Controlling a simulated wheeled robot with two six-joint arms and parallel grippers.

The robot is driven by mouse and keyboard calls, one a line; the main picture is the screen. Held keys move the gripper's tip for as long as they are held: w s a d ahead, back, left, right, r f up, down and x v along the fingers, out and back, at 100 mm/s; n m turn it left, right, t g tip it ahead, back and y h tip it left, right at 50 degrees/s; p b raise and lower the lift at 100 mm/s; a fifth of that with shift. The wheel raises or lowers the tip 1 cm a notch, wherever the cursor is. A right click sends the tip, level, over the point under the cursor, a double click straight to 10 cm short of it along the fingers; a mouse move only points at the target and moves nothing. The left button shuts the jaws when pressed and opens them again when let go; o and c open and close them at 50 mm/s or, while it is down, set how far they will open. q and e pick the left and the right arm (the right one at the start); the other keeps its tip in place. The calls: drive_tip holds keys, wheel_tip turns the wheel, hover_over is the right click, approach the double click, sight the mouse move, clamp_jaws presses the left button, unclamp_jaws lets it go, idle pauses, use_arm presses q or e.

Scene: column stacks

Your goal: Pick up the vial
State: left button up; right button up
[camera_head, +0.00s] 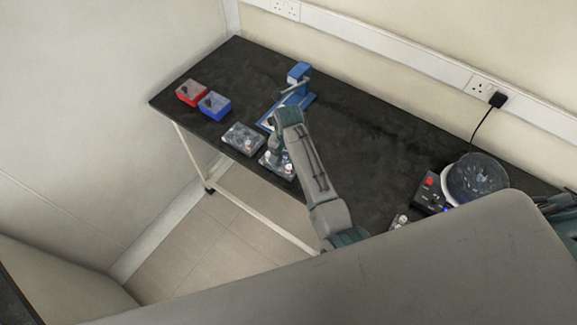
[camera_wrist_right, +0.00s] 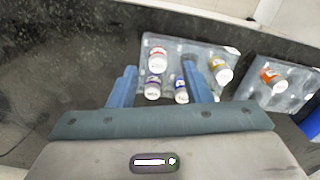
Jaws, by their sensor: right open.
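Several white vials sit in a clear tray (camera_wrist_right: 203,50) in the right wrist view: a red-marked vial (camera_wrist_right: 157,58), a purple-marked vial (camera_wrist_right: 153,88), a blue-marked vial (camera_wrist_right: 181,92) and a yellow-marked vial (camera_wrist_right: 221,70). The task does not say which vial is meant. My right gripper (camera_wrist_right: 159,67) is open over this tray. The red-marked, purple-marked and blue-marked vials show between its fingers, and the yellow-marked one is outside the finger on the right. In the head view my right arm partly hides the tray (camera_head: 289,176). My left gripper is not in view.
A second clear tray (camera_head: 242,139) stands beside it, with an orange-marked vial (camera_wrist_right: 269,77). Red (camera_head: 191,92) and blue (camera_head: 214,105) boxes and a blue stand (camera_head: 299,73) are farther along the black table (camera_head: 370,130). A round device (camera_head: 477,177) stands at right.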

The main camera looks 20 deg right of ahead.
sight(289, 170)
drive_tip(key=shift+s+f, duration=0.1)
drive_tip(key=shift+f, duration=0.4)
drive_tip(key=shift+d+f, duration=0.1)
drive_tip(key=shift+f, duration=0.65)
drive_tip(key=shift+c, duration=0.5)
drive_tip(key=c, duration=0.7)
clamp_jaws()
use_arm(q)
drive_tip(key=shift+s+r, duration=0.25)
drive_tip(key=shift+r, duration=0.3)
use_arm(e)
drive_tip(key=shift+r, duration=0.1)
